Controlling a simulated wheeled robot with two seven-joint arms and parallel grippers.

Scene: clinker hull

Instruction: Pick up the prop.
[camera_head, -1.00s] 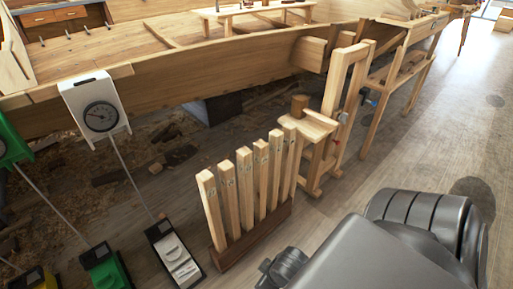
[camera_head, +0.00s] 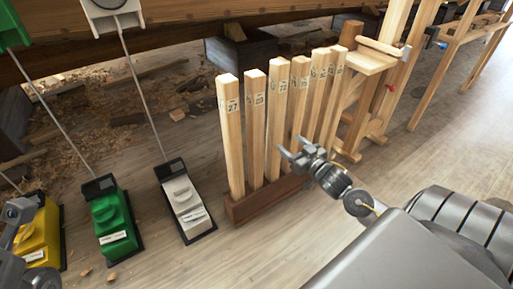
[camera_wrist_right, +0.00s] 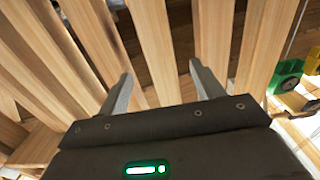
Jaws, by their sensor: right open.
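Several wooden props stand upright in a row in a dark wooden rack (camera_head: 262,199), with numbers near their tops. The nearest prop (camera_head: 232,140) is marked 27, and the second (camera_head: 254,130) appears to be marked 23. I cannot tell which prop the task means. My right gripper (camera_head: 292,149) is open at the right side of the row, in front of the middle props. In the right wrist view its fingers (camera_wrist_right: 163,82) point at the props, and one prop (camera_wrist_right: 152,50) shows between them. I see no grip on it. Part of my left gripper (camera_head: 18,212) shows at the left edge, its jaws unclear.
Yellow (camera_head: 40,235), green (camera_head: 112,228) and white (camera_head: 183,205) boxes stand on the floor left of the rack, with thin rods rising from the green and white ones. A wooden trestle (camera_head: 365,65) stands behind the row.

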